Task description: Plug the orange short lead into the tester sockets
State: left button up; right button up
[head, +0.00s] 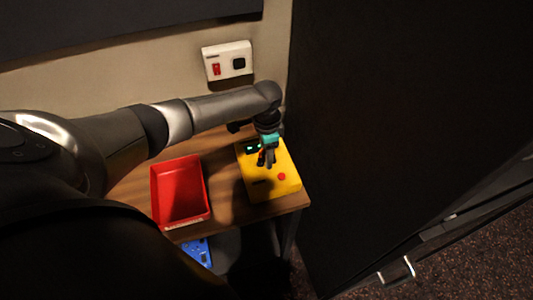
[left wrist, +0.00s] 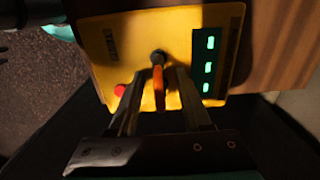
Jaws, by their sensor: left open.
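The yellow tester (head: 285,187) lies on the desk's right end, with a red button and a dark panel of green lights. It fills the upper middle of the left wrist view (left wrist: 130,30). The orange short lead (left wrist: 158,88) stands at the tester's face, below a dark round end. I cannot tell whether its ends are seated in sockets. My left gripper (head: 266,158) is over the tester. In the left wrist view its open fingers (left wrist: 160,78) stand on either side of the lead. The sockets are mostly hidden. My right gripper is not in view.
A red open bin (head: 157,190) stands on the wooden desk (head: 225,195) left of the tester. A blue board (head: 198,250) lies lower, below the desk's front edge. A white wall plate (head: 227,60) is behind. A large dark panel (head: 380,130) rises close on the right.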

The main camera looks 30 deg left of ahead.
pick_arm(q)
jog(key=shift+r, duration=0.1)
notch_tip(320, 180, up, 15)
jog(key=p, duration=0.1)
dwell(0.5)
dwell(0.4)
